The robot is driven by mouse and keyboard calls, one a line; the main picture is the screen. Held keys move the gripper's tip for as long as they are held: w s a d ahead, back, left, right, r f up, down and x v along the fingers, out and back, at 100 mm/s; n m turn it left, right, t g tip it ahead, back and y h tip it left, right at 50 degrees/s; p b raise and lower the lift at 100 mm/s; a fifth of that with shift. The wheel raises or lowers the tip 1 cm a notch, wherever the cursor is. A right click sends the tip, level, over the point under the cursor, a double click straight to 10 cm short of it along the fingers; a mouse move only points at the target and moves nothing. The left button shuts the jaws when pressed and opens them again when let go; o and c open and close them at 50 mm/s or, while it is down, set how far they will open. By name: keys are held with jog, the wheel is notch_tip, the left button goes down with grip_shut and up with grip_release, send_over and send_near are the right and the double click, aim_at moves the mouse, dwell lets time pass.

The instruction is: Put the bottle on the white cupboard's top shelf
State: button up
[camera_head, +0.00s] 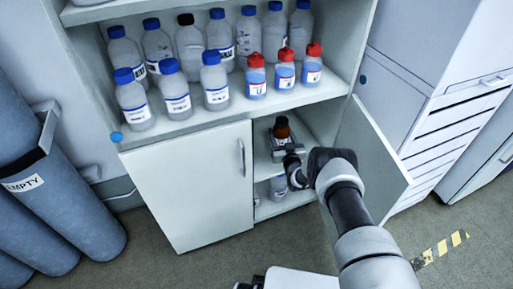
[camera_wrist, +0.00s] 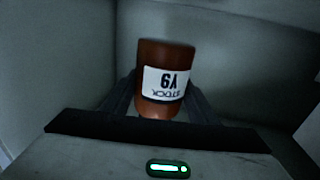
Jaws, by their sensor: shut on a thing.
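A brown bottle (camera_head: 282,128) with a white label is inside the white cupboard (camera_head: 190,185), in the upper part of its open right-hand compartment. My gripper (camera_head: 289,152) reaches into that compartment and is shut on the bottle. In the wrist view the bottle (camera_wrist: 165,75) sits between the two dark fingers (camera_wrist: 160,103), its label upside down.
The right door (camera_head: 370,150) stands open, close beside my arm; the left door (camera_head: 185,190) is shut. A clear bottle (camera_head: 278,187) is on the lower shelf. Several blue-capped bottles and red-capped bottles (camera_head: 285,75) fill the open shelf above. Gas cylinders (camera_head: 60,200) stand at left.

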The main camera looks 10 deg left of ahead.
notch_tip(320, 180, down, 8)
jog(key=b, duration=0.3)
jog(key=shift+r, duration=0.1)
jog(key=o, duration=1.4)
jog(key=shift+f, duration=0.25)
jog(key=shift+c, duration=0.2)
jog(key=shift+r, duration=0.25)
jog(key=p+v, duration=0.5)
jog(key=v, duration=0.7)
